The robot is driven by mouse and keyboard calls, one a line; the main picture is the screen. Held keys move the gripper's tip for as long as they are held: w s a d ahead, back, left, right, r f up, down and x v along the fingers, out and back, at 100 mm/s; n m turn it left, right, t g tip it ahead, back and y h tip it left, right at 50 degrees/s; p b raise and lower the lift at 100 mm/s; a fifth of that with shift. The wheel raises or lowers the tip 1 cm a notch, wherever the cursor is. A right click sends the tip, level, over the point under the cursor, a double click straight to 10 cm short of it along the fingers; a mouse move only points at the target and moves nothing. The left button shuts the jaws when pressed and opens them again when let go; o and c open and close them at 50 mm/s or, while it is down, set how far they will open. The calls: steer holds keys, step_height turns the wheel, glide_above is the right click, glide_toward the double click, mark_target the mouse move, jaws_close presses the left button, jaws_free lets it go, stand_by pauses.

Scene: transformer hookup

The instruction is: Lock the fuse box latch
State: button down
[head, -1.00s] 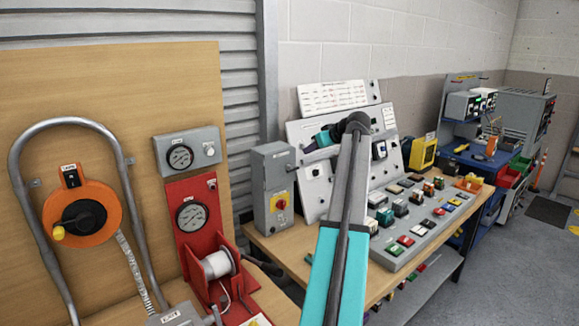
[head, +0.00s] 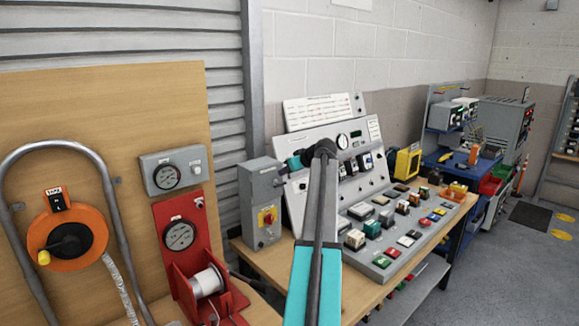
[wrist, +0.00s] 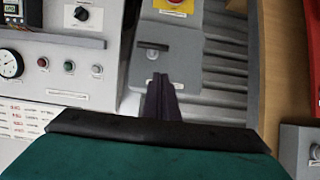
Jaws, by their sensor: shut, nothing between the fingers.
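The grey fuse box (head: 262,208) stands on the wooden bench beside the sloped control panel, with a red and yellow switch on its front. In the wrist view, which is turned over, its grey front (wrist: 180,65) carries a dark latch handle (wrist: 152,47) lying roughly crosswise. My gripper (wrist: 160,78) is shut and empty, its dark fingers pointing at the box just short of the latch in the picture. I see no contact with the latch. In the head view my gripper's end is small beside the box's upper right, and my arm partly hides the panel.
The sloped control panel (head: 300,213) with buttons and several coloured blocks stands close to the right of the box. A red gauge stand (head: 180,236) and an orange cable reel (head: 66,236) are on the left. Clear floor (head: 480,265) lies at the right.

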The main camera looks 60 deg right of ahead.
steer(key=shift+w+d+f+p, duration=0.1)
steer(key=shift+w+f+p, duration=0.3)
steer(key=shift+f, duration=0.45)
steer(key=shift+w+d+f+p, duration=0.15)
steer(key=shift+w+f+p, duration=0.25)
steer(key=shift+f, duration=0.4)
steer(key=shift+w+d+f+p, duration=0.1)
steer(key=shift+w+f+p, duration=0.3)
steer(key=shift+f, duration=0.45)
steer(key=shift+s+d+f+b, duration=0.15)
steer(key=shift+s+b, duration=0.1)
steer(key=shift+b, duration=0.35)
steer(key=shift+w+a+n+b, duration=0.3)
steer(key=shift+b, duration=0.1)
